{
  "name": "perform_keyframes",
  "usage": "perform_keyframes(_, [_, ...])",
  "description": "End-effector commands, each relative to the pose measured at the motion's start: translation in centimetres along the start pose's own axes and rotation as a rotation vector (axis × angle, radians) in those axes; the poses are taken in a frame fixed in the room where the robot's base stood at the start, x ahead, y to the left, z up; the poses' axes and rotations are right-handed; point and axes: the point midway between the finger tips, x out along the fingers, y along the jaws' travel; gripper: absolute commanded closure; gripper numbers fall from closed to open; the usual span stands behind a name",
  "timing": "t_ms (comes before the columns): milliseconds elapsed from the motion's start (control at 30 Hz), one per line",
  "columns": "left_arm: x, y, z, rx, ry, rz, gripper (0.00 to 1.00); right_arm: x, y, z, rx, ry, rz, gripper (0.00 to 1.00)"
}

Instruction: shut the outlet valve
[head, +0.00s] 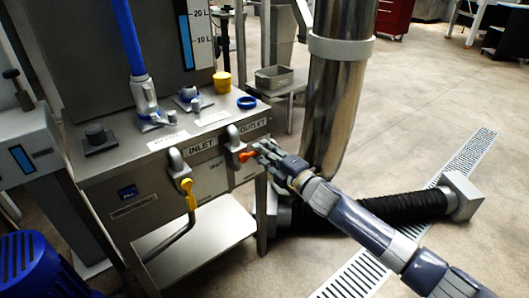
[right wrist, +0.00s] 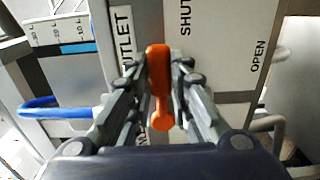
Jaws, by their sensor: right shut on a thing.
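The outlet valve has an orange lever (right wrist: 159,82), which stands upright in the right wrist view between my gripper's fingers. In the head view the orange lever (head: 246,156) sits on the front of the metal cabinet, below the OUTLET label (head: 255,124). My right gripper (head: 263,152) is shut on the orange lever; its fingers also show on both sides of it in the right wrist view (right wrist: 160,75). A panel with SHUT and OPEN lettering (right wrist: 225,45) is beside the lever. The valve body is mostly hidden by the fingers. My left gripper is not in view.
A yellow inlet lever (head: 189,194) hangs left of the outlet. A yellow cup (head: 222,82) and a blue ring (head: 247,102) are on the cabinet top. A large steel pipe (head: 335,95) and a black corrugated hose (head: 400,207) are at the right, near my right arm.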

Motion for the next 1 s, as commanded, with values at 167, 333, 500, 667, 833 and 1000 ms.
perform_keyframes(167, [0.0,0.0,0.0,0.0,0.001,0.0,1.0,0.0,0.0,-0.1,-0.013,0.002,0.0,1.0])
perform_keyframes(333, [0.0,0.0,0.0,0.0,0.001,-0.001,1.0,0.0,0.0,-0.1,-0.01,0.001,0.0,0.61])
perform_keyframes(500, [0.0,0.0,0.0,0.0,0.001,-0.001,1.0,0.0,0.0,0.0,-0.007,0.001,0.001,0.61])
perform_keyframes(667, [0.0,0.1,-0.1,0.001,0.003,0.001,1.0,-0.2,0.0,0.0,-0.006,0.0,0.0,0.61])
perform_keyframes(833, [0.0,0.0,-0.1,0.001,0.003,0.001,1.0,-1.6,-0.1,0.1,-0.005,-0.001,-0.001,0.61])
perform_keyframes(1000, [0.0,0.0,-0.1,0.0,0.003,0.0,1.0,-4.7,-0.2,0.1,-0.004,0.0,-0.002,0.61])
